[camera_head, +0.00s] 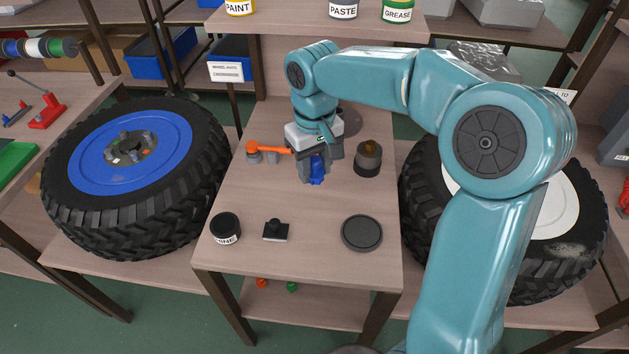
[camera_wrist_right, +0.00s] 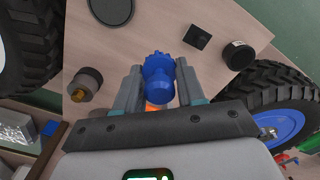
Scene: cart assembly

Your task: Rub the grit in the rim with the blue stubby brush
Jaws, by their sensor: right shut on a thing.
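The blue stubby brush (camera_head: 317,170) is in my right gripper (camera_head: 314,163) above the middle of the central table. In the right wrist view the brush (camera_wrist_right: 159,78) sits between the two grey fingers (camera_wrist_right: 158,88), which are shut on it. The left wheel has a blue rim (camera_head: 170,137) with a grey-brown hub area (camera_head: 132,147). The right wheel has a white rim (camera_head: 556,210), partly hidden by my right arm, with a pale speckled patch (camera_head: 570,250) at its lower edge. The gripper is apart from both wheels. My left gripper is not in view.
A black jar (camera_head: 225,228), a black block with a knob (camera_head: 275,231) and a round black disc (camera_head: 361,233) stand toward the table's front.

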